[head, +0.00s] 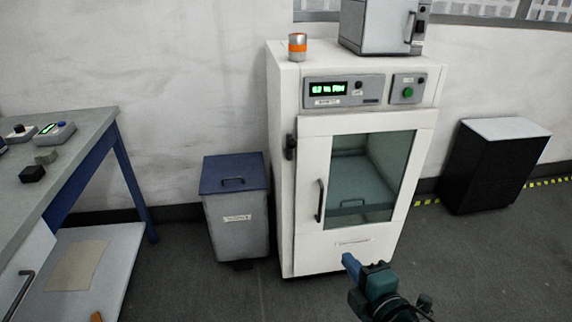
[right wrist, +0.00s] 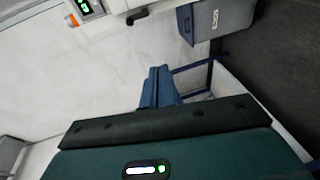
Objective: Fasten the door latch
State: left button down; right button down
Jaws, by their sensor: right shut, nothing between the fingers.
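The white cabinet (head: 284,220) stands against the wall. Its door (head: 310,255) has a glass window and a dark vertical handle (head: 320,201) on the left side. The door looks closed or nearly so; a small gap cannot be ruled out. The black latch (head: 290,147) sits at the door's upper left edge, and its exact setting is too small to tell. It seems to show as a dark lever in the right wrist view (right wrist: 138,16). My right gripper (head: 350,262) is in front of the cabinet's lower right, apart from the latch. Its blue fingers (right wrist: 160,86) are shut and empty. My left gripper is out of view.
A grey bin with a blue lid (head: 233,174) stands left of the cabinet. A workbench (head: 85,130) with small devices is at far left. A black box-shaped unit (head: 490,165) stands at right. An orange beacon (head: 297,47) sits on the cabinet. The floor in front is clear.

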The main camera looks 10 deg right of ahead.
aim_at(291, 143)
jog(key=i+j, duration=0.2)
jog(key=i, duration=0.25)
jog(key=i+j, duration=0.15)
jog(key=i, duration=0.3)
